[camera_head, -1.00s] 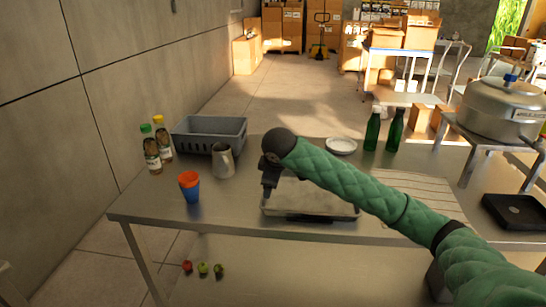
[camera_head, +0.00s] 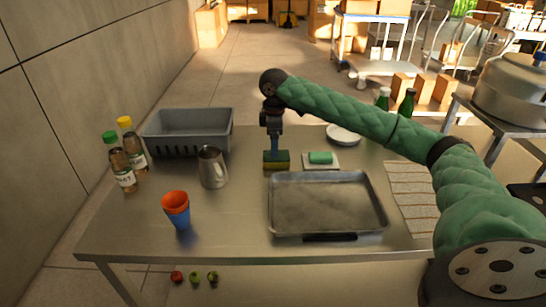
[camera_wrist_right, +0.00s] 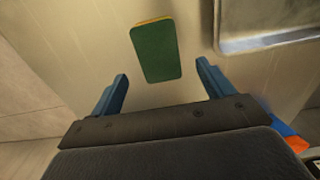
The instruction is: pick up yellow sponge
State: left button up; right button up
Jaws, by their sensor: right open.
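The yellow sponge (camera_head: 276,161) lies on the metal table behind the tray, with a dark green top face and a yellow edge. It also shows in the right wrist view (camera_wrist_right: 157,50). My right gripper (camera_head: 274,147) points down just above the sponge in the head view. In the right wrist view its two blue fingers (camera_wrist_right: 163,76) are spread apart with nothing between them. The sponge lies just beyond the fingertips there, roughly centred between them. My left gripper is in neither view.
A metal tray (camera_head: 325,205) is in front. A green block (camera_head: 320,157) on a white base sits right of the sponge. A plate (camera_head: 343,134), grey crate (camera_head: 190,130), metal pitcher (camera_head: 212,168), stacked cups (camera_head: 177,208) and two bottles (camera_head: 120,160) stand around.

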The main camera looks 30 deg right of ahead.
aim_at(276, 160)
jog(key=shift+d+f, duration=0.1)
jog(key=shift+f, duration=0.75)
jog(key=f, duration=0.1)
jog(key=f+p, duration=0.1)
jog(key=f, duration=0.2)
jog(key=shift+s+d, duration=0.2)
jog(key=shift+d, duration=0.05)
jog(key=shift+w+f, duration=0.1)
jog(key=shift+f, duration=0.25)
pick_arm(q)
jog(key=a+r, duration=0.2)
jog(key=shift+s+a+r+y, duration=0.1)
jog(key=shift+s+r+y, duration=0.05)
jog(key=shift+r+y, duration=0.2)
pick_arm(e)
jog(key=shift+c, duration=0.2)
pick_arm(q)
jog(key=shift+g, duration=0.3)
pick_arm(e)
jog(key=c, duration=1)
